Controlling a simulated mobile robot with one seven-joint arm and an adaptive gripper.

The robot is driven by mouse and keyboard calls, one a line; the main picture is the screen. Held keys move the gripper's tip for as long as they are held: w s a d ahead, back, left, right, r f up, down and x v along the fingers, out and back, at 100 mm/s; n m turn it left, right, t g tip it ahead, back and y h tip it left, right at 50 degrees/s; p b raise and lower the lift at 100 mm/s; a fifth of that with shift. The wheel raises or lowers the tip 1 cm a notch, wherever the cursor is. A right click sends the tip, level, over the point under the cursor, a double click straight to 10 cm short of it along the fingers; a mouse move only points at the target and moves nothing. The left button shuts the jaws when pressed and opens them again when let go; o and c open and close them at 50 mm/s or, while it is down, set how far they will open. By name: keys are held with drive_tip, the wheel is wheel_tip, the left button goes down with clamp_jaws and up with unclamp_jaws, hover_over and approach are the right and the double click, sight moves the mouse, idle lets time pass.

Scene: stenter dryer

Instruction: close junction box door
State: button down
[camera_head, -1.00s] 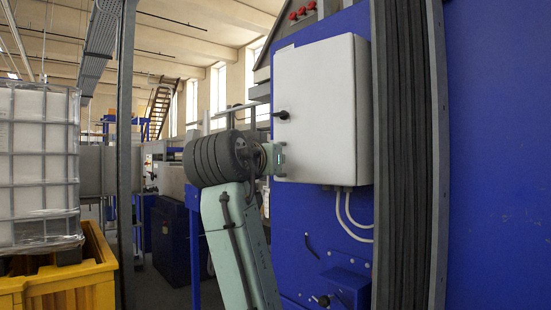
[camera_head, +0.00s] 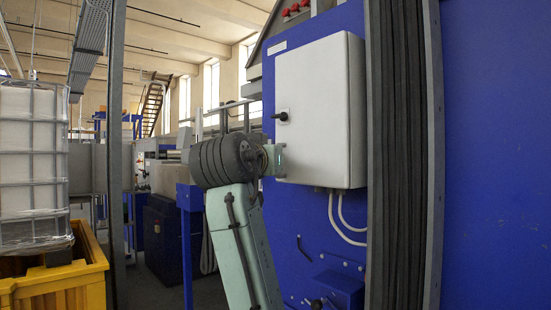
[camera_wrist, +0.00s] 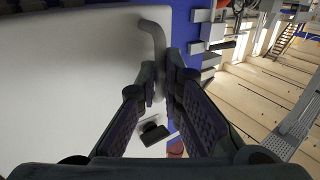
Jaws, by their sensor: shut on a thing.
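The junction box (camera_head: 345,110) is a light grey cabinet on a blue machine panel in the head view. Its door (camera_head: 305,115) faces me and carries a small black latch handle (camera_head: 281,116) near its left edge. Whether the door is flush cannot be told. My gripper (camera_head: 277,160) is at the door's lower left edge. The black latch handle (camera_wrist: 154,132) shows below the fingertips.
White cables (camera_head: 345,222) hang below the box. A ribbed dark column (camera_head: 398,150) stands to its right. A yellow bin (camera_head: 55,285) and a caged white tank (camera_head: 32,165) stand at the left. A grey post (camera_head: 115,150) rises beside them.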

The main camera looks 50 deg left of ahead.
drive_tip(key=c, duration=2)
unclamp_jaws()
drive_tip(key=shift+s+a+f+y, duration=0.1)
drive_tip(key=shift+s+a+y, duration=0.05)
drive_tip(key=shift+a, duration=0.25)
drive_tip(key=shift+s+a+f+y, duration=0.1)
drive_tip(key=shift+s+a+y, duration=0.05)
drive_tip(key=shift+a, duration=0.25)
drive_tip(key=shift+o, duration=1.4)
drive_tip(key=shift+w+d, duration=0.15)
drive_tip(key=shift+d, duration=0.05)
drive_tip(key=v, duration=1.2)
drive_tip(key=shift+a+r, duration=0.1)
drive_tip(key=shift+r, duration=0.05)
